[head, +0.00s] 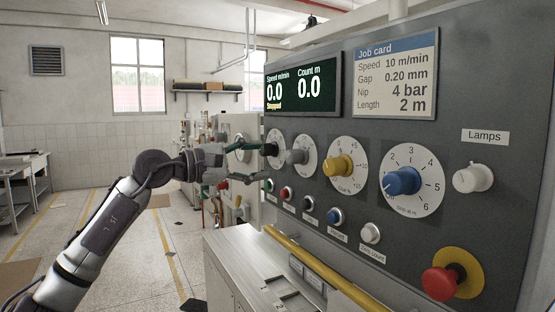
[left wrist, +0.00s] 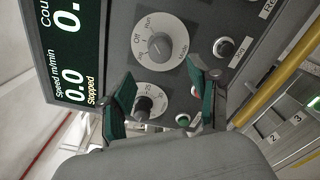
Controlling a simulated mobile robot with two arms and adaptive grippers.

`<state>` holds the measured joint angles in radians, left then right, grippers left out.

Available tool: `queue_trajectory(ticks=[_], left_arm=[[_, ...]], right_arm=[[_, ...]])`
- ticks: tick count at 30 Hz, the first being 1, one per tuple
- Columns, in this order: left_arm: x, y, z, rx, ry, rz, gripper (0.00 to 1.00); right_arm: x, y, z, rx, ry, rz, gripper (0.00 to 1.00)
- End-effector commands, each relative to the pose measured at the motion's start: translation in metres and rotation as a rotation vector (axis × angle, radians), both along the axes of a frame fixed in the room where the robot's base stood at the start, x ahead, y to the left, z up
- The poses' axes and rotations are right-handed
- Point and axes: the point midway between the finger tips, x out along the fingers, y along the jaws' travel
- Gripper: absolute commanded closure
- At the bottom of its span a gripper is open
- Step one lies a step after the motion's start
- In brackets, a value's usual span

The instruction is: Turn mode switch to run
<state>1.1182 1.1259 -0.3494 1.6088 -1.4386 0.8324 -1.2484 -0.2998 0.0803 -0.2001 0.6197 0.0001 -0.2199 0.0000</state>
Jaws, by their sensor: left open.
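The mode switch (head: 297,156) is a grey knob on a white dial on the dark panel. In the left wrist view the mode switch (left wrist: 158,47) shows labels that read Off and Run, with Mode printed beside the dial; I cannot tell surely which mark its pointer faces. My left gripper (head: 264,161) is open and empty in front of the panel's far left part, beside the black knob. In the left wrist view its green-padded fingers (left wrist: 160,72) are spread, with the mode switch beyond their tips. My right gripper is out of view.
A black knob (left wrist: 145,105) sits close to the left gripper. Yellow (head: 339,167), blue (head: 404,180) and white (head: 472,178) knobs stand to the right. Push buttons line the panel below, with a red emergency button (head: 440,282) and a yellow rail (head: 325,270). The display reads Stopped.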

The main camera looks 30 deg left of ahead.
Motion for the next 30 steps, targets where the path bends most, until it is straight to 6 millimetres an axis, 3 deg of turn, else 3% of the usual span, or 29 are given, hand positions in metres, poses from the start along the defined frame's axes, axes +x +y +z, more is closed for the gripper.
queue_trajectory(ticks=[3, 9, 30], left_arm=[[-0.017, 0.011, -0.002, 0.003, 0.003, 0.002, 0.38], [-0.033, 0.019, 0.000, 0.001, 0.000, -0.001, 0.38], [-0.034, 0.019, 0.000, 0.001, -0.001, -0.001, 0.38]], right_arm=[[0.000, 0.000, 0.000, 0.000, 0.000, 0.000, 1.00], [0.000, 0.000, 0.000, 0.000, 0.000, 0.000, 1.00], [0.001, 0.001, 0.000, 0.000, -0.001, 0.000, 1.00]])
